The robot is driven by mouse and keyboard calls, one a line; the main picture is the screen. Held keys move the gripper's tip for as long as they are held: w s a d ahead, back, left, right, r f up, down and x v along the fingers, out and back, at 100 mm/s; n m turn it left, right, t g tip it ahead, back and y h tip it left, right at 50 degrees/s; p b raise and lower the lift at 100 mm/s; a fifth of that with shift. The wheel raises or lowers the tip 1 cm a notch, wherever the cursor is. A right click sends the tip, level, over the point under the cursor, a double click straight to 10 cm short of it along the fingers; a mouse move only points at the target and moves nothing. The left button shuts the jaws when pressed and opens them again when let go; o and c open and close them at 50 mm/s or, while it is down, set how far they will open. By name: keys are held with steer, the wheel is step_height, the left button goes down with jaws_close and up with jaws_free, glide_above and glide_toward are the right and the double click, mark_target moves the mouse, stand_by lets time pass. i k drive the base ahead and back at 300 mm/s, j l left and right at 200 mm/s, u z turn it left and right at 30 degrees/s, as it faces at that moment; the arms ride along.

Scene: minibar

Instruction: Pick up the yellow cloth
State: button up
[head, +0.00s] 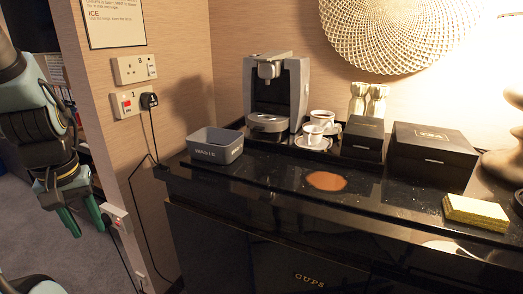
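The yellow cloth (475,212) lies as a thick, flat folded block on the black counter (385,205), near its right front edge. Nothing covers it. My gripper (83,218) hangs at the far left of the head view, pointing down, beside the wall's edge and well apart from the counter and the cloth. Its two green fingers are spread with a gap between them, and I see nothing held in it.
A brown spill (326,181) lies mid-counter. Behind it are a coffee machine (277,95), white cups (313,134) and two black boxes (432,154). A grey waste bin (215,145) stands left. A dark vase-like object (503,165) stands close behind the cloth. Wall sockets and cords are left.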

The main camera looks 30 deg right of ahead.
mark_target(488, 215)
steer(key=z, duration=1.75)
steer(key=l+u, duration=0.25)
steer(key=l, duration=0.75)
steer(key=k+l+u, duration=0.1)
steer(key=l+u, duration=0.15)
steer(key=l, duration=0.75)
